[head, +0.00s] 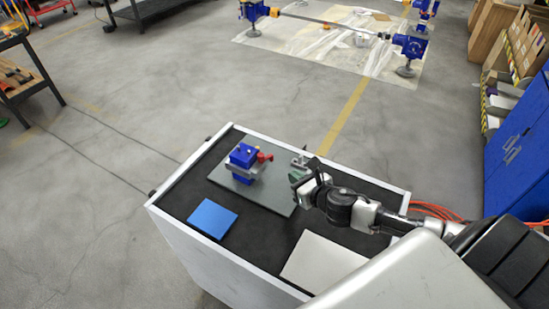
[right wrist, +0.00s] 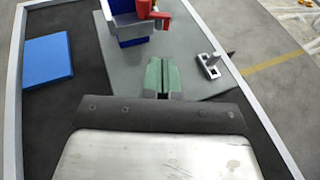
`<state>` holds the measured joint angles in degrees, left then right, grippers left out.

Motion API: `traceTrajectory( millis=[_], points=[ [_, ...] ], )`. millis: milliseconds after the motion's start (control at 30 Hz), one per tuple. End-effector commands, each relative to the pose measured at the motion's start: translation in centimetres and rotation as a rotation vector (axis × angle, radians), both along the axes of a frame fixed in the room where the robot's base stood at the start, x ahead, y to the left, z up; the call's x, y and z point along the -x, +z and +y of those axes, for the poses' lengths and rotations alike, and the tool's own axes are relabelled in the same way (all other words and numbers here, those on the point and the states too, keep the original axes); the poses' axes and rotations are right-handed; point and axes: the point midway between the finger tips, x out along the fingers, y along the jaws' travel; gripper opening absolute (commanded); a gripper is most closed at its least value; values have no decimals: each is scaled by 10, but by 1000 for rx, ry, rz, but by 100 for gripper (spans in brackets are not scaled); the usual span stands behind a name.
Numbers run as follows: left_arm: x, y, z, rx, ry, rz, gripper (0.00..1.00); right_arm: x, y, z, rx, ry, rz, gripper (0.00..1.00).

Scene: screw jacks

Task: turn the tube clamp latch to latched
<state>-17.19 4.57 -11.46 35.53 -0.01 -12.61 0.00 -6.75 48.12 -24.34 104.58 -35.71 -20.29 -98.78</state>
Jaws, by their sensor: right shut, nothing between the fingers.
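A blue block-shaped unit (head: 243,157) with a grey metal band stands on a grey plate (head: 272,200) on the cart. A red lever-like part (head: 265,157) sits at its right side; it also shows at the top of the right wrist view (right wrist: 152,17). I cannot tell for certain that this is the tube clamp latch, nor its setting. My right gripper (head: 296,180) is over the plate, right of the blue unit and apart from the red part. Its green fingers (right wrist: 161,70) are shut and empty. My left gripper is not in view.
A small metal bracket (right wrist: 209,65) stands on the plate right of my fingers. A blue flat square (head: 213,218) and a pale flat panel (head: 322,262) lie on the dark cart top. The cart has a raised light rim (head: 175,230). Blue cabinets (head: 520,150) stand far right.

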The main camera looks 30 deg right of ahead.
Motion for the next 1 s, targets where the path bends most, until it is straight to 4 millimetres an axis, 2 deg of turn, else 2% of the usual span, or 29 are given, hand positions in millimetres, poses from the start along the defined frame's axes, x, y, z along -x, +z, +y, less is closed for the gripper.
traceTrajectory(
  millis=[100,267,400,633,1000],
  points=[
    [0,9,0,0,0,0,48,-27,-4,4,-4,-3,-3,0],
    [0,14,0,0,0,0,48,-57,-14,8,-3,0,-3,0],
    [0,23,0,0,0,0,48,-79,-13,11,-3,0,-3,0],
    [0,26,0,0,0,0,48,-94,-16,13,-1,2,-1,0],
    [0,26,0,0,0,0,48,-95,-17,12,0,3,-1,0]
  ],
)
